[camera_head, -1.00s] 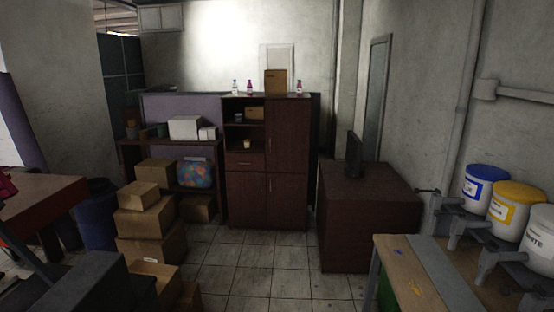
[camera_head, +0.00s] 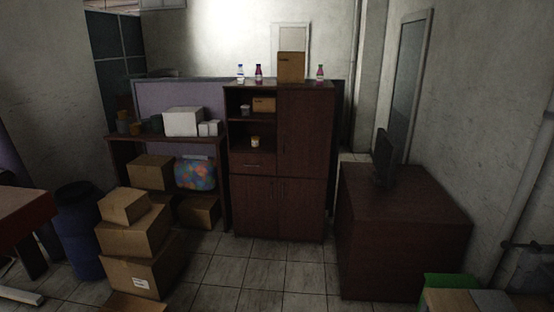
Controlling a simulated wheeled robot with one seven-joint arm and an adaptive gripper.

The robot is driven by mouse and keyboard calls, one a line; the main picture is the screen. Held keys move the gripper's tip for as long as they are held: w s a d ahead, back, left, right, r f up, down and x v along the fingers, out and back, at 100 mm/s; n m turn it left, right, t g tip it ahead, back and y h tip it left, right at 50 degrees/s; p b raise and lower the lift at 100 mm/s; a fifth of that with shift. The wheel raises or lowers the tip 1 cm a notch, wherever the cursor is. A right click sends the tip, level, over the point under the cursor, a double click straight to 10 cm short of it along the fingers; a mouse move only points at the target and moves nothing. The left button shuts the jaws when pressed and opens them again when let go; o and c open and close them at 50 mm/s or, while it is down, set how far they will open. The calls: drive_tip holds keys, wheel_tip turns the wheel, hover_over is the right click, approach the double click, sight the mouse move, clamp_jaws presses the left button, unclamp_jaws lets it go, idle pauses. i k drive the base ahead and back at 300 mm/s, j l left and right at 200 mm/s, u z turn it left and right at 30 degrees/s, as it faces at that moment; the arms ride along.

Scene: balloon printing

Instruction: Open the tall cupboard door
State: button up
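The dark brown wooden cupboard (camera_head: 280,195) stands against the back partition, straight ahead. Its tall door (camera_head: 305,133) is the upper right panel and looks shut, with a thin handle (camera_head: 284,135) along its left edge. Left of the door are open shelves (camera_head: 252,122) with small items and a drawer (camera_head: 253,165). Two lower doors (camera_head: 256,207) below look shut. My gripper and arm are not in view.
Stacked cardboard boxes (camera_head: 138,245) stand on the floor at left, beside a blue barrel (camera_head: 80,235). A dark desk (camera_head: 405,230) with a monitor stands at right. Tiled floor (camera_head: 265,275) before the cupboard is clear. Bottles and a box (camera_head: 291,67) sit on top.

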sight(306, 118)
drive_tip(key=i, duration=2.15)
drive_tip(key=i+z, duration=0.15)
drive_tip(key=i, duration=0.4)
drive_tip(key=i+j+z, duration=0.2)
drive_tip(key=i, duration=0.3)
drive_tip(key=i+j+z, duration=0.15)
drive_tip(key=i, duration=0.4)
drive_tip(key=i+j+z, duration=0.2)
drive_tip(key=i, duration=0.3)
drive_tip(key=j, duration=0.1)
